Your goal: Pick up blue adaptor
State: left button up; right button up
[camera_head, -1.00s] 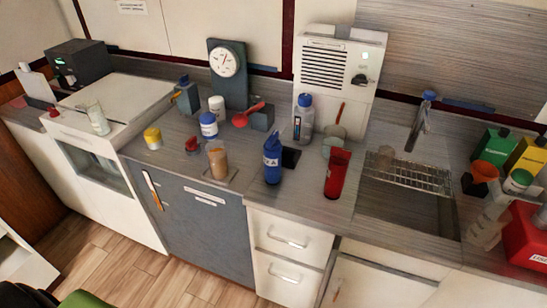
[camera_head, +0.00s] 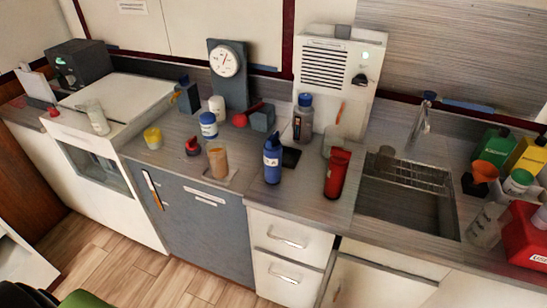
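I cannot tell any thing clearly as a blue adaptor. Blue things on the grey counter (camera_head: 310,188) are an upright blue bottle (camera_head: 272,160) near the front middle, a white jar with a blue lid (camera_head: 208,125) to its left, and a clear bottle with a blue cap (camera_head: 303,118) behind it. A dark blue-grey block (camera_head: 262,119) stands farther back, and a small blue-topped holder (camera_head: 187,96) stands at the back left. Neither of my grippers is in view.
A red tumbler (camera_head: 338,174) and an amber cup (camera_head: 217,161) stand near the counter's front. A sink (camera_head: 405,208) with a rack lies to the right. A red box (camera_head: 527,236) and several bottles crowd the far right. A white machine (camera_head: 338,80) stands at the back.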

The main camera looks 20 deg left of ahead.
aim_at(272, 159)
jog(key=i+j, duration=0.1)
jog(key=j, duration=0.2)
jog(key=i+j, duration=0.1)
jog(key=j, duration=0.25)
jog(key=i+j, duration=0.1)
jog(key=j, duration=0.2)
jog(key=i+j, duration=0.1)
jog(key=j, duration=0.25)
